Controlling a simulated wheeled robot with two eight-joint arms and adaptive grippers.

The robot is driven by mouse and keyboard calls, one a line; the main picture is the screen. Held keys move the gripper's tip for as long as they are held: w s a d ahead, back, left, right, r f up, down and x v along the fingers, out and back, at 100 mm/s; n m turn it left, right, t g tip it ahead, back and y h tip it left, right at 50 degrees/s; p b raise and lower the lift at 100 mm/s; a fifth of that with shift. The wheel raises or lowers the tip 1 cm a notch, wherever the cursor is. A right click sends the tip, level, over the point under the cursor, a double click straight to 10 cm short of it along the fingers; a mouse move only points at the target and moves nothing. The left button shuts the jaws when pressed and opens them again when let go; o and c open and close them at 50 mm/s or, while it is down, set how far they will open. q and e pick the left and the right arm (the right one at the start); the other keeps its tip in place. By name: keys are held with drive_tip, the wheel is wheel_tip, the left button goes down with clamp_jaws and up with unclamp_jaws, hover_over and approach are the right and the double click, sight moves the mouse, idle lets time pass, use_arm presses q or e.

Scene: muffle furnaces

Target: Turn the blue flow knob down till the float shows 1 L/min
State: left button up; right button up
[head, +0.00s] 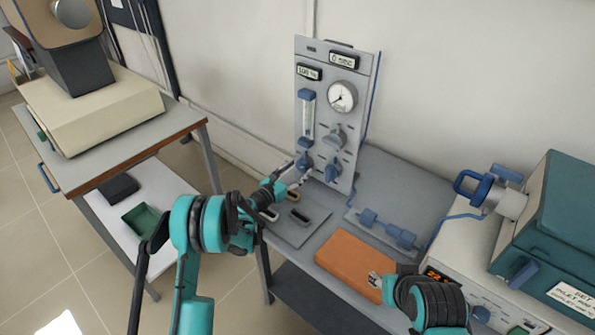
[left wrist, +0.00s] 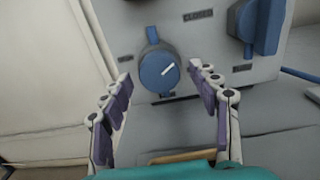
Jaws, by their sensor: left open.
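The blue flow knob (left wrist: 159,71) has a white pointer line aimed up and to the right. In the head view the knob (head: 303,163) sits below the clear float tube (head: 308,115) on the grey gas panel (head: 322,95). The float and its reading are too small to make out. My left gripper (head: 298,177) is at the panel's foot, in front of the knob. In the left wrist view its fingers (left wrist: 162,78) are spread on either side of the knob, with gaps visible, holding nothing. My right arm shows at lower right, but I cannot make out its gripper.
A second blue knob (left wrist: 262,25) is at the right, near the word CLOSED. The panel also bears a round gauge (head: 342,96). A teal unit (head: 550,225) stands right.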

use_arm(q)
drive_tip(key=c, duration=1.2)
drive_tip(key=shift+o, duration=0.2)
drive_tip(key=shift+n, duration=0.3)
drive_tip(key=o, duration=1.2)
drive_tip(key=shift+c, duration=0.2)
drive_tip(key=v, duration=1.2)
